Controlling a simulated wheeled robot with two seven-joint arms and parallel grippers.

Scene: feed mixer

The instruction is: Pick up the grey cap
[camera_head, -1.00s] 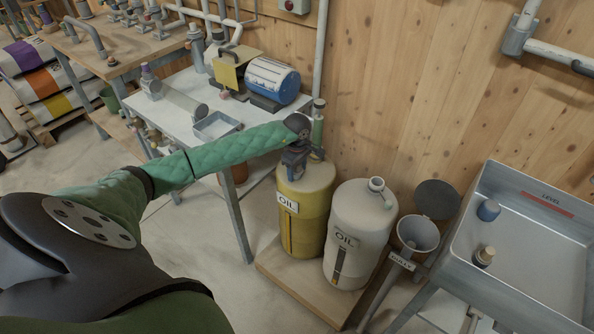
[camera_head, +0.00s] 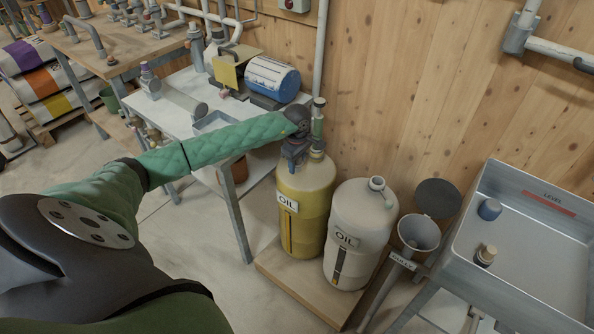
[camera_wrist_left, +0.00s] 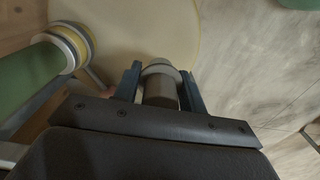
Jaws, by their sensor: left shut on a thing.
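The grey cap (camera_wrist_left: 160,91), a short grey-brown cylinder with a paler ring, sits between the two fingers of my left gripper (camera_wrist_left: 159,80) in the left wrist view. The gripper is shut on it. In the head view my left gripper (camera_head: 292,166) is over the top of the yellow oil drum (camera_head: 309,200), and the cap cannot be made out there. The wrist view shows the pale yellow drum top (camera_wrist_left: 110,30) behind the cap; I cannot tell whether they touch. My right gripper is not in view.
A green upright pipe (camera_head: 318,125) stands close behind the gripper. A white oil drum (camera_head: 358,225) is beside the yellow one. A funnel (camera_head: 418,232) and metal trough (camera_head: 545,240) stand right. A workbench (camera_head: 178,118) is behind my arm.

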